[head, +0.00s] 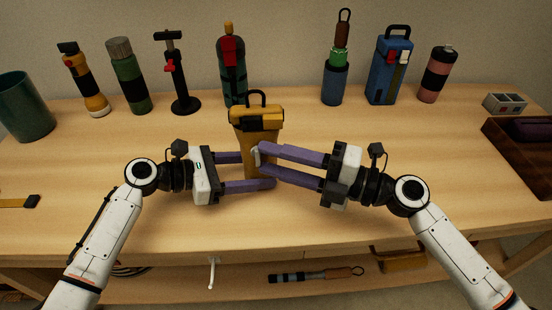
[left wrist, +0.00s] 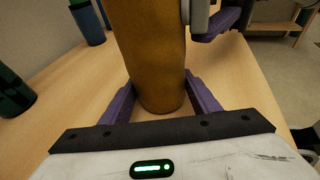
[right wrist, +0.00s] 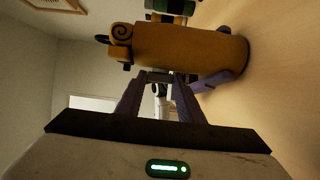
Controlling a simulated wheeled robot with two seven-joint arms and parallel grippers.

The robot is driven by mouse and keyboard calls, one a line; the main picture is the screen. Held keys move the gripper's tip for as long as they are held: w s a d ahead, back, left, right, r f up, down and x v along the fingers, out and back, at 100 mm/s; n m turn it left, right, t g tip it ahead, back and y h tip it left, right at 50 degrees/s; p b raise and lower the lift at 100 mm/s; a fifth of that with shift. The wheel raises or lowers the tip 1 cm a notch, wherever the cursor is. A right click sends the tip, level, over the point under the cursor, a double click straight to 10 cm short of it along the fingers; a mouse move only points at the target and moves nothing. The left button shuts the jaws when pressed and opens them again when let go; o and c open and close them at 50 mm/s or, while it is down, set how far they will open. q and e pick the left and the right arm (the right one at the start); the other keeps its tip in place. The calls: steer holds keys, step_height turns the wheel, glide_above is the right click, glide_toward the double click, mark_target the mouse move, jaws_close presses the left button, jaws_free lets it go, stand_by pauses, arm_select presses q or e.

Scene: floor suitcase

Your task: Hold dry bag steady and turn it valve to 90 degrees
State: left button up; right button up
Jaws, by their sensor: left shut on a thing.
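The yellow dry bag (head: 262,137) stands upright at the middle of the table, with a dark top handle. My left gripper (head: 257,170) is shut on its lower body; the left wrist view shows a finger on each side of the dry bag (left wrist: 150,55). The grey valve (head: 256,155) sticks out from the bag's front; part of it shows at the top of the left wrist view (left wrist: 198,15). My right gripper (head: 263,159) is at the valve with its fingers parted. In the right wrist view a grey part lies between the fingertips; contact is unclear.
Along the back stand several bottles and tools, including a green bottle (head: 128,80), a blue bag (head: 389,72) and a pink bottle (head: 437,75). A teal cup (head: 25,108) is at left. A dark wooden tray (head: 512,150) is at right. The front of the table is mostly clear.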

steer(key=o, duration=0.4)
steer(key=v, duration=1.2)
arm_select(q)
steer(key=o, duration=0.9)
